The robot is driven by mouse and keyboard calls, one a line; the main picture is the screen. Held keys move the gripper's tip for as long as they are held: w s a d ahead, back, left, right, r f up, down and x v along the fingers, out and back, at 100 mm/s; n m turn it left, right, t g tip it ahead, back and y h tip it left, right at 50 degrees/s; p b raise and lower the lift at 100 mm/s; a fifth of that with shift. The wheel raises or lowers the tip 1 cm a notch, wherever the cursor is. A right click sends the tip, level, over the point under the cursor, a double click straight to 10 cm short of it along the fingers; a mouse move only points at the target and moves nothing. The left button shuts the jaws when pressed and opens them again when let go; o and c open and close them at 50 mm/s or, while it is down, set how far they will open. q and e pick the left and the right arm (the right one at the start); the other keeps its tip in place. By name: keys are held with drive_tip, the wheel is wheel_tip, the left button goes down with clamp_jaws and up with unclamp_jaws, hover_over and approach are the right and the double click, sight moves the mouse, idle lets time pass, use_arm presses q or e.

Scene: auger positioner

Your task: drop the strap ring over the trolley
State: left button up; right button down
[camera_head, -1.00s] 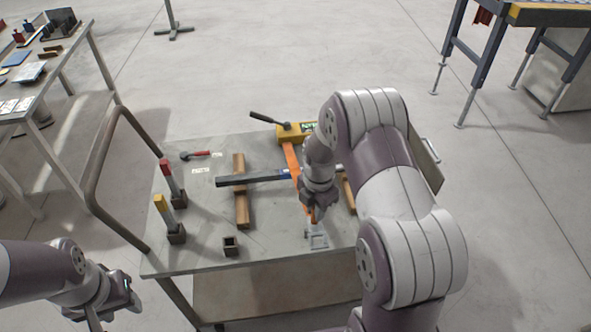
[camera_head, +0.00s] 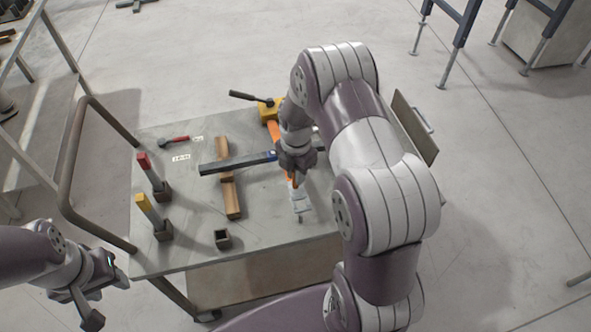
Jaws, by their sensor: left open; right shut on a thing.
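My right gripper (camera_head: 293,178) is over the front right of the work table and is shut on an orange piece (camera_head: 290,184), likely the strap ring. Most of that piece is hidden by the jaws. A pale grey fitting (camera_head: 299,203) shows just below the jaws; whether it is the trolley, and whether the orange piece touches it, I cannot tell. An orange strap or bar (camera_head: 273,131) runs from a yellow block (camera_head: 268,112) toward this gripper, partly behind my arm. My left gripper (camera_head: 98,293) is open and empty, left of the table's front corner.
The grey table top (camera_head: 190,255) holds a dark bar (camera_head: 222,166) across wooden blocks (camera_head: 231,200), red and yellow handled tools (camera_head: 145,160) in holders, a small dark open box (camera_head: 222,239) and a red-handled tool (camera_head: 175,141). A tubular rail (camera_head: 70,160) stands at left.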

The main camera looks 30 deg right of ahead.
sight(296, 193)
wheel_tip(296, 193, down, 4)
drive_tip(key=shift+f+b, duration=0.2)
drive_tip(key=shift+b, duration=0.95)
drive_tip(key=shift+r+p, duration=0.15)
drive_tip(key=shift+p, duration=0.45)
drive_tip(key=shift+f+b, duration=1.75)
drive_tip(key=shift+f, duration=0.9)
drive_tip(key=c, duration=0.9)
unclamp_jaws()
drive_tip(key=shift+c, duration=0.2)
wheel_tip(296, 193, up, 13)
drive_tip(key=shift+f, duration=0.1)
